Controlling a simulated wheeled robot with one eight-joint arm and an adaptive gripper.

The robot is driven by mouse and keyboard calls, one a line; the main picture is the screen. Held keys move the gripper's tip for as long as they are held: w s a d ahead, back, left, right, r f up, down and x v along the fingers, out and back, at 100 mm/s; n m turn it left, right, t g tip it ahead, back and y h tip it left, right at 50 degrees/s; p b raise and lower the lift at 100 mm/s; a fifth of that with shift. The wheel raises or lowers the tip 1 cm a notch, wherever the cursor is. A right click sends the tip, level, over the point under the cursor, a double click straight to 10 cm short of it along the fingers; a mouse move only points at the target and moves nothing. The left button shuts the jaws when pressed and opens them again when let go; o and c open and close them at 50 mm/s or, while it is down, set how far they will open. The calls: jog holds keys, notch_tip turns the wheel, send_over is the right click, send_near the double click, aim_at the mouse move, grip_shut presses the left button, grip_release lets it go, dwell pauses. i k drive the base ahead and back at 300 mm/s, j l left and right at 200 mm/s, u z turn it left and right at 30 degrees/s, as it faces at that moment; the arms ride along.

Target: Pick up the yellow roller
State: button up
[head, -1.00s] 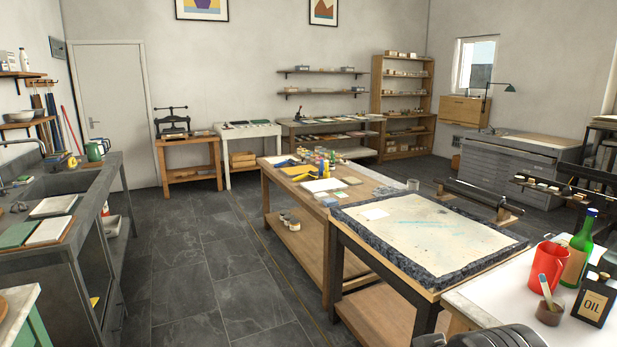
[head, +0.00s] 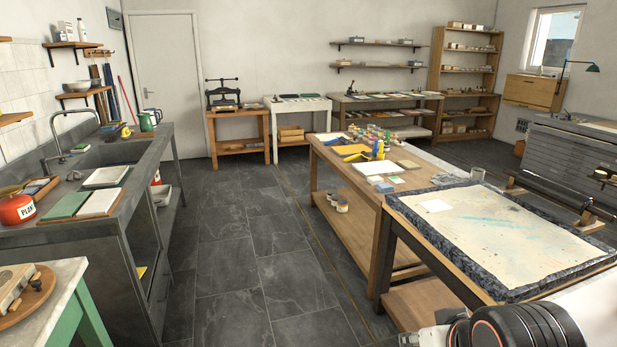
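A small upright yellow shape with blue beside it (head: 379,150) is on the long wooden table (head: 412,183) in the middle of the room. It may be the yellow roller, but it is too small to be sure. A flat yellow piece (head: 350,149) lies just left of it. Another small yellow object (head: 125,132) is on the sink counter at the left. Part of my arm shows at the bottom right, with dark rounded links. My gripper's fingers are not seen.
The grey sink counter (head: 85,210) and a green-legged table (head: 62,295) line the left. The tiled floor (head: 225,240) between them is clear.

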aim_at(351, 158)
jog(key=i+u, duration=0.15)
jog(key=i, duration=2.7)
jog(key=i+j+z, duration=0.15)
jog(key=i, duration=0.6)
jog(key=i+j, duration=0.1)
jog(key=i, duration=0.6)
jog(key=i+j+z, duration=0.15)
jog(key=i+z, duration=0.25)
jog(key=i, duration=0.15)
jog(key=i+j+z, duration=0.35)
jog(key=i, duration=0.15)
